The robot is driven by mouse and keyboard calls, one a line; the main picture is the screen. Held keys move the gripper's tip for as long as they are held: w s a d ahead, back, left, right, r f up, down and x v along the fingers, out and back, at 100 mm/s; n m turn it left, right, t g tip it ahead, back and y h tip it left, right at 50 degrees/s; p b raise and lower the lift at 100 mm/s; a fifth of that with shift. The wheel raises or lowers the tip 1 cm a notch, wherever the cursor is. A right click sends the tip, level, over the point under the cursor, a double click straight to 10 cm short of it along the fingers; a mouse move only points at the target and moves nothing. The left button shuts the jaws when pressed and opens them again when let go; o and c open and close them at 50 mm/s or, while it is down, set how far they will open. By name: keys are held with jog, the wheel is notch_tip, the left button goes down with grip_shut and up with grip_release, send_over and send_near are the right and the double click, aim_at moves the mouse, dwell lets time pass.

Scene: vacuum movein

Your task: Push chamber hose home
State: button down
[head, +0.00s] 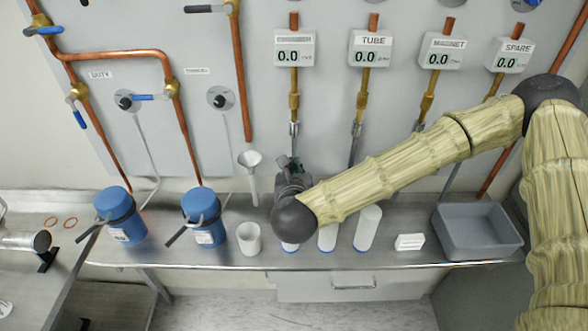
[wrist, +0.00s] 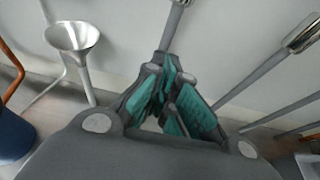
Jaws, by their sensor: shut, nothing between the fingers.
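The leftmost gauge (head: 294,48) reads 0.0, and its label is too blurred to read. A copper and brass line runs down from it to a metal hose fitting (head: 294,129). The grey hose (wrist: 171,30) rises behind my fingertips in the wrist view, with its metal end at the top edge. My gripper (head: 290,163) is just below that fitting, shut and empty, its teal finger pads (wrist: 170,90) close together. Whether the fingers touch the hose cannot be told. The hose's lower part is hidden by my gripper, and its seating in the fitting is unclear.
Similar hoses hang to the right under the TUBE gauge (head: 370,48) and others. A funnel (head: 250,160) is fixed left of my gripper. Blue canisters (head: 120,216), a white cup (head: 249,238), white cylinders (head: 367,228) and a grey bin (head: 478,231) stand on the bench.

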aim_at(293, 146)
jog(key=w, duration=0.1)
jog(key=w+p, duration=0.2)
jog(key=shift+w+r, duration=0.25)
jog(key=shift+w, duration=0.1)
jog(key=shift+s+r+p, duration=0.1)
jog(key=shift+r+p, duration=0.8)
jog(key=shift+r, duration=0.25)
jog(key=shift+a+r, duration=0.1)
